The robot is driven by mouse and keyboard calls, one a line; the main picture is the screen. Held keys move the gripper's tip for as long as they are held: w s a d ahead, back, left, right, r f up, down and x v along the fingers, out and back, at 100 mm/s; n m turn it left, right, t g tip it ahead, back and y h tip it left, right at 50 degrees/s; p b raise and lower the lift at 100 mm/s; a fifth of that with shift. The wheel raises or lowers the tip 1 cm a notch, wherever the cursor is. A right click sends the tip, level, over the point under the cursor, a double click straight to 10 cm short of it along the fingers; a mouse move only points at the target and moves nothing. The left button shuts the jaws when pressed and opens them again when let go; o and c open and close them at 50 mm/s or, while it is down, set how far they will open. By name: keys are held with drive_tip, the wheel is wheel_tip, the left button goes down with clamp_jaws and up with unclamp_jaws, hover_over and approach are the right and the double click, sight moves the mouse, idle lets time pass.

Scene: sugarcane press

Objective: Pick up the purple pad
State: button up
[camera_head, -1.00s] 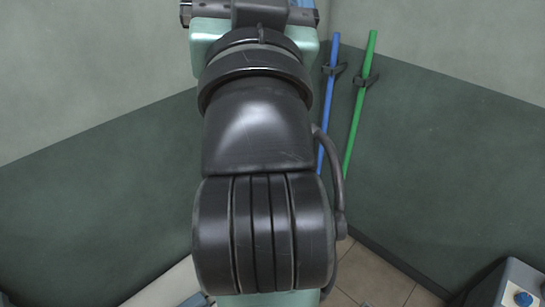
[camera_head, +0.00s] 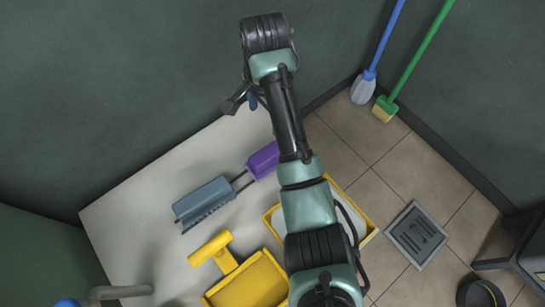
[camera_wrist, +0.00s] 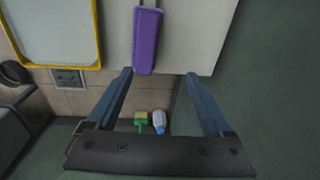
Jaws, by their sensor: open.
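The purple pad (camera_head: 263,160) is a block on the light grey bench top, partly hidden behind my arm in the head view. Two dark rods join it to a blue-grey block beside it. In the wrist view the purple pad (camera_wrist: 147,40) lies near the bench edge, ahead of my fingers and lined up with the gap between them. My gripper (camera_wrist: 158,75) is open and empty, with its two blue fingers apart. In the head view my gripper (camera_head: 241,99) shows beside my arm, above the bench's far side. It is apart from the pad.
The blue-grey block (camera_head: 204,201) lies on the bench (camera_head: 150,215). A yellow-rimmed tray (camera_head: 369,231) and a yellow scoop-like tool (camera_head: 250,281) are nearby. A blue brush (camera_head: 364,88) and a green broom (camera_head: 386,108) stand in the corner. A floor drain (camera_head: 416,235) lies right.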

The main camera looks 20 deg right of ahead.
sight(262, 163)
drive_tip(key=shift+m+g, duration=0.4)
drive_tip(key=shift+g, duration=0.2)
drive_tip(key=f+b, duration=0.1)
drive_tip(key=f, duration=0.2)
drive_tip(key=s+f+b, duration=0.1)
drive_tip(key=f, duration=0.2)
drive_tip(key=s+f+b, duration=0.1)
drive_tip(key=f+b, duration=0.1)
drive_tip(key=f, duration=0.2)
drive_tip(key=shift+d+f, duration=0.1)
drive_tip(key=shift+d, duration=0.3)
drive_tip(key=f+b, duration=0.1)
drive_tip(key=f, duration=0.1)
drive_tip(key=f+b, duration=0.1)
drive_tip(key=f, duration=0.1)
drive_tip(key=f+b, duration=0.1)
drive_tip(key=shift+w+d+f+b, duration=0.3)
drive_tip(key=shift+w+f+b, duration=0.05)
drive_tip(key=shift+f+b, duration=0.05)
drive_tip(key=shift+r, duration=0.15)
clamp_jaws()
